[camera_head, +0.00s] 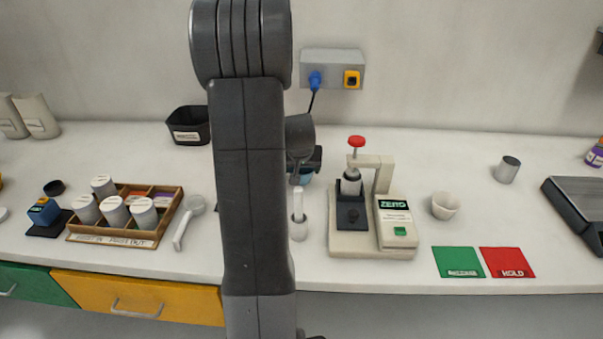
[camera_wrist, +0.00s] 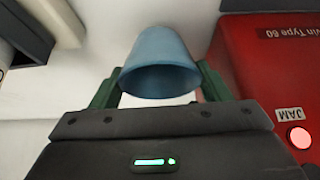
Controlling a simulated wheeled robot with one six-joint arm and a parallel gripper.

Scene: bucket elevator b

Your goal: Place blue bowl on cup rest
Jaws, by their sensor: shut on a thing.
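The blue bowl (camera_wrist: 160,62) is held between the two green fingers of my gripper (camera_wrist: 158,82) in the wrist view. It is tilted so that its wide rim faces the wrist camera, and its inside looks empty. I cannot tell which thing is the cup rest; a platform (camera_head: 351,212) with a dark holder is part of that machine.
In the wrist view a red machine (camera_wrist: 262,65) with a lit JAM button stands right of the bowl. A dark block (camera_wrist: 22,32) is at the left.

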